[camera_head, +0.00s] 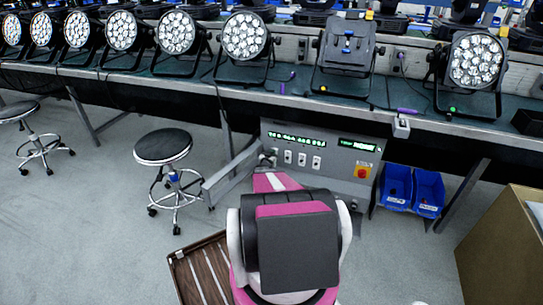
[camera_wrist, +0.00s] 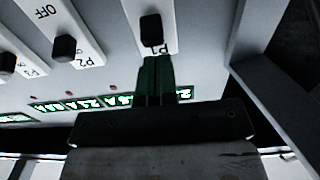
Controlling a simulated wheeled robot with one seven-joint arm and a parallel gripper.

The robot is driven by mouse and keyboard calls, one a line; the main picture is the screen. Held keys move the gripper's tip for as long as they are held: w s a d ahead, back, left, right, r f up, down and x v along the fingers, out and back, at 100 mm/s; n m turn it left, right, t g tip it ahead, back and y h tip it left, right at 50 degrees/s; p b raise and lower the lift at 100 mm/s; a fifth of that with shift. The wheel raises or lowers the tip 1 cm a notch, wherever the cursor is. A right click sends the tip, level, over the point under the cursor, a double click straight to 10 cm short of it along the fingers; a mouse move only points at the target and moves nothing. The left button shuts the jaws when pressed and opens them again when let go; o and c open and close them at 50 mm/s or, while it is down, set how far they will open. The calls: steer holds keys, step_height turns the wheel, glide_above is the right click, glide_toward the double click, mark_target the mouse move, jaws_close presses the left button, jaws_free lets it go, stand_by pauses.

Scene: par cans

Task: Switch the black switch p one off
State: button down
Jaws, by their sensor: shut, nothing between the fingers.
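The black switch P1 (camera_wrist: 151,28) is a dark knob on a white plate, at the top middle of the wrist view, with its label upside down. My gripper (camera_wrist: 155,60) is shut and empty. Its green-dark fingertips appear just below the P1 label, close to the plate; I cannot tell whether they touch it. In the head view my gripper (camera_head: 268,158) is at the left end of the grey control panel (camera_head: 330,178), by the row of switches. P1's OFF marking is not visible.
Switch P2 (camera_wrist: 64,48), with an OFF label, and switch P3 (camera_wrist: 7,63) lie left of P1 in the wrist view. A red emergency button (camera_head: 362,172), blue bins (camera_head: 397,187), a black stool (camera_head: 163,147) and a cardboard box (camera_head: 500,250) stand around the panel.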

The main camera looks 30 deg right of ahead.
steer(key=shift+f+v, duration=0.15)
steer(key=shift+v, duration=0.9)
steer(key=shift+f+v, duration=0.15)
steer(key=shift+v, duration=0.85)
steer(key=shift+s, duration=0.1)
